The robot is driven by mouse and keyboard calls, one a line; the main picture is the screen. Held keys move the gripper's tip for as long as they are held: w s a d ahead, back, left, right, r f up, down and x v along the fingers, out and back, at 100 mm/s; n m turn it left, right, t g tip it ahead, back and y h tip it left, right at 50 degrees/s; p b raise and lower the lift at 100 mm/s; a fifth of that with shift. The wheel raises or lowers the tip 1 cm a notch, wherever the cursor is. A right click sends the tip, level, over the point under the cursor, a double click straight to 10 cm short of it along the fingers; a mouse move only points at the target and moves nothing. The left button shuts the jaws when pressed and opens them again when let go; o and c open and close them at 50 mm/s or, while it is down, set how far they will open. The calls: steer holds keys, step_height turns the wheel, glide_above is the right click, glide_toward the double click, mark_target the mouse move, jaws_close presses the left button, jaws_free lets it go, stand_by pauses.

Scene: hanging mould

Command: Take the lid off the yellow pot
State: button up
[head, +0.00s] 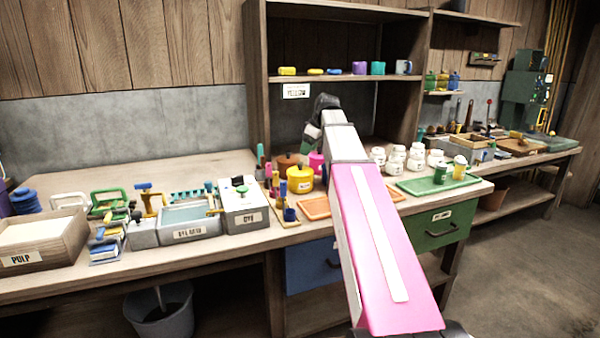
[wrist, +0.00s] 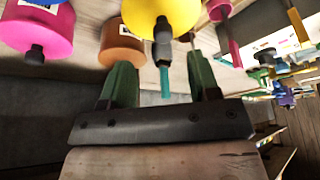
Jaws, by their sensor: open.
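The yellow pot (head: 300,181) stands on the bench in the head view, beside a pink pot (head: 316,160) and a brown pot (head: 287,163). In the wrist view, which looks upside down, the yellow pot (wrist: 168,14) is at the top with its dark lid knob (wrist: 162,48) pointing down the picture. My gripper (wrist: 160,68) is open there, its two green fingers apart on either side of the knob's line; I cannot tell how far off the knob is. A teal rod shows between the fingers. In the head view my gripper (head: 312,132) is above the pots, partly hidden by my arm.
Pink and yellow tools stand left of the yellow pot. White jars (head: 395,160) and a green tray (head: 440,185) lie to the right. A shelf unit (head: 345,80) rises behind. Grey boxes (head: 243,205) and an orange tray (head: 315,208) are nearby.

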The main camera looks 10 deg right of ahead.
mark_target(300, 168)
steer(key=shift+a+x, duration=0.15)
steer(key=shift+x, duration=1.55)
steer(key=shift+a+x, duration=0.15)
steer(key=shift+x, duration=1.55)
steer(key=shift+r, duration=0.15)
steer(key=c, duration=1)
